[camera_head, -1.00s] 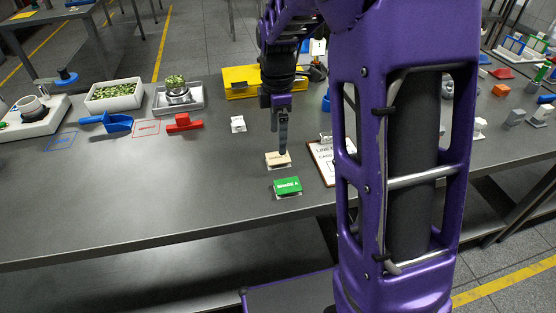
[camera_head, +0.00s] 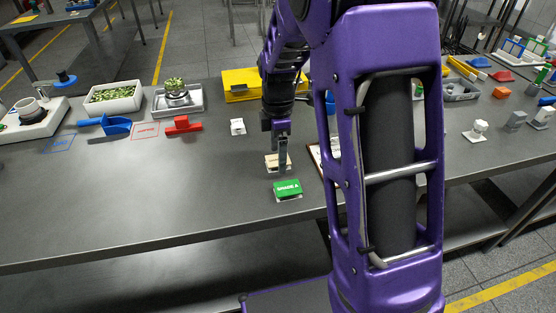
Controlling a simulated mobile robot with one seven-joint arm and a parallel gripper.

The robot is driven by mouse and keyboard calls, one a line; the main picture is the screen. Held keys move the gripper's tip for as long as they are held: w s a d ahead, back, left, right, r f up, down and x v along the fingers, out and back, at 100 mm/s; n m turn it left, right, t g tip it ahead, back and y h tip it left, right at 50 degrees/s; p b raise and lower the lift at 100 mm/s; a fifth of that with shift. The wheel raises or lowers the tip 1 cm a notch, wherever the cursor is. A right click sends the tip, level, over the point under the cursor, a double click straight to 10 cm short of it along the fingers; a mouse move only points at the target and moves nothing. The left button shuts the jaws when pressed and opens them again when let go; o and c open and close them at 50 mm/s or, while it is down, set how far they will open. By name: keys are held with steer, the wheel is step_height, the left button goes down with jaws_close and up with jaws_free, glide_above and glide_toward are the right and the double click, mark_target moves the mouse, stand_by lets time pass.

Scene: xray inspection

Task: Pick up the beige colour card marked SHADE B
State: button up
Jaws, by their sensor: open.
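The beige colour card (camera_head: 271,162) lies in a small white holder on the grey table, just behind the green card (camera_head: 287,187). Its lettering is too small and covered to read. My gripper (camera_head: 283,170) points down in front of the beige card and hides its right part. The jaws are open. I cannot tell whether a finger touches the card. The green card has white lettering and sits nearest the table's front edge.
A clipboard (camera_head: 316,158) lies to the right, mostly behind my arm. The table's front left (camera_head: 130,205) is clear.

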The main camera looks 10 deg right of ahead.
steer(key=shift+f, duration=0.25)
stand_by(0.3)
steer(key=c, duration=1.4)
